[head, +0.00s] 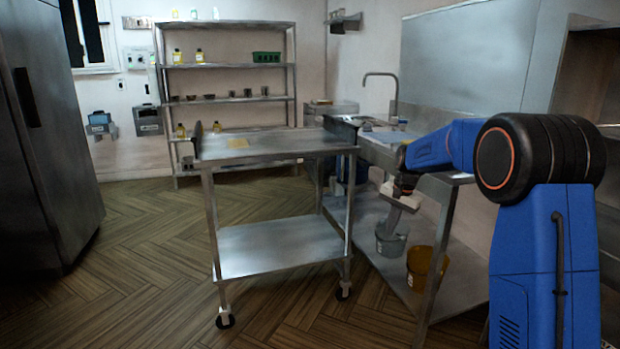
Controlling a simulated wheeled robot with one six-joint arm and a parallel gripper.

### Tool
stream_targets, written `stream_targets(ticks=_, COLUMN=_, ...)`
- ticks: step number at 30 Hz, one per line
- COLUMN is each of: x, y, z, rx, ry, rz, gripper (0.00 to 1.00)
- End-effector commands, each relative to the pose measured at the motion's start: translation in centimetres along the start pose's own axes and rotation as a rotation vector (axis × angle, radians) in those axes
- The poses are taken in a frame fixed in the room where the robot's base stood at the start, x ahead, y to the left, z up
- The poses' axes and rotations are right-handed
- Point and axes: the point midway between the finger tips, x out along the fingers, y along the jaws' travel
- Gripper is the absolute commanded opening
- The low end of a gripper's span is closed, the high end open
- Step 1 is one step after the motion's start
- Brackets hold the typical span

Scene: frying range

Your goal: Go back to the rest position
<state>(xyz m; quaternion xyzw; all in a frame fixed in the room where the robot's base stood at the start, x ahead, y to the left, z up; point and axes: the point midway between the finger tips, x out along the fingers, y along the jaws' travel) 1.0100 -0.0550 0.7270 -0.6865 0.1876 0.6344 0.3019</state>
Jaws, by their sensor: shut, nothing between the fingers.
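My gripper (400,203) hangs at the end of my blue arm, at the right of the head view. It points down in front of the steel sink table, above or in front of a grey bucket; the exact gap cannot be told. The fingers look shut and hold nothing that I can see. My arm reaches out from the right side with its elbow bent.
A grey bucket (391,244) and an orange bucket (426,266) sit on the sink table's lower shelf (455,290). A wall rack (225,108) is behind. Floor at left is clear.

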Motion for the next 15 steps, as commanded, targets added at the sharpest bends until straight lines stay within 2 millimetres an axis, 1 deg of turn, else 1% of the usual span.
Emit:
stream_targets(ticks=1, x=-1.5, y=0.8, z=1.2, rx=-0.02, ry=0.01, rz=-0.004, gripper=0.0)
stream_targets(ticks=6, x=-5.1, y=3.4, z=4.8, rx=-0.092, ry=0.04, rz=-0.01, gripper=0.0)
stream_targets(ticks=9, x=-7.0, y=5.1, z=7.0, rx=-0.134, ry=0.058, rz=-0.013, gripper=0.0)
stream_targets(ticks=15, x=-10.1, y=8.7, z=11.6, rx=-0.216, ry=0.093, rz=-0.017, gripper=0.0)
